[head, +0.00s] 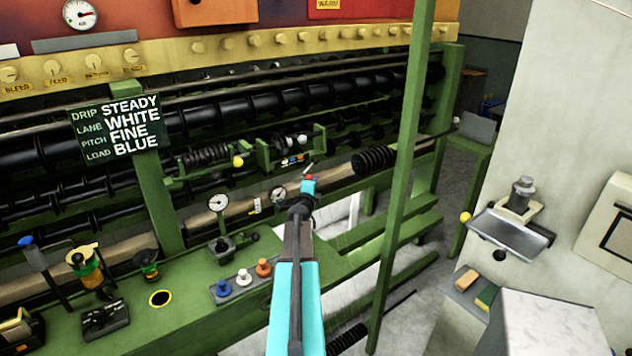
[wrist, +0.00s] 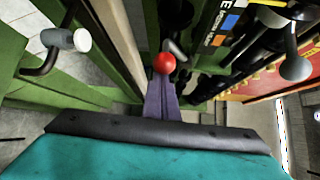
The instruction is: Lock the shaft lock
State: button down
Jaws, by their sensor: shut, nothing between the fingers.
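A small red ball knob (head: 308,170) shows just beyond the tip of my arm in the head view, with a short rod beside it. It shows larger in the wrist view (wrist: 165,62). I cannot tell for certain that this is the shaft lock's handle. My gripper (head: 308,186) is at the green machine's middle bay, in front of the black rollers. In the wrist view its slim purple-grey fingers (wrist: 161,95) are together and empty, pointing at the red knob. Whether they touch it is unclear. My arm hides part of the frame below.
A pale-ended bent handle (wrist: 68,40) is at left in the wrist view, and a grey round knob (wrist: 296,68) at right. A green upright post (head: 402,150) stands right of my arm. Blue, white and orange knobs (head: 244,277) sit on the front ledge.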

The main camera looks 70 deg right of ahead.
jog(key=shift+w+a+r+p, duration=0.2)
jog(key=shift+a+r+p, duration=0.05)
jog(key=shift+r+p, duration=0.45)
jog(key=shift+w+a+r+p, duration=0.2)
jog(key=shift+r+p, duration=0.45)
jog(key=shift+p, duration=0.05)
jog(key=shift+w+a+r+p, duration=0.2)
jog(key=shift+a+r+p, duration=0.05)
jog(key=shift+r+p, duration=0.45)
notch_tip(320, 180, down, 4)
jog(key=s+b, duration=0.3)
jog(key=b, duration=0.1)
jog(key=s+a+r+p, duration=0.1)
jog(key=s+a+r, duration=0.3)
jog(key=r, duration=0.3)
jog(key=shift+a+r+p, duration=0.3)
jog(key=shift+a+p, duration=0.1)
jog(key=shift+a, duration=0.45)
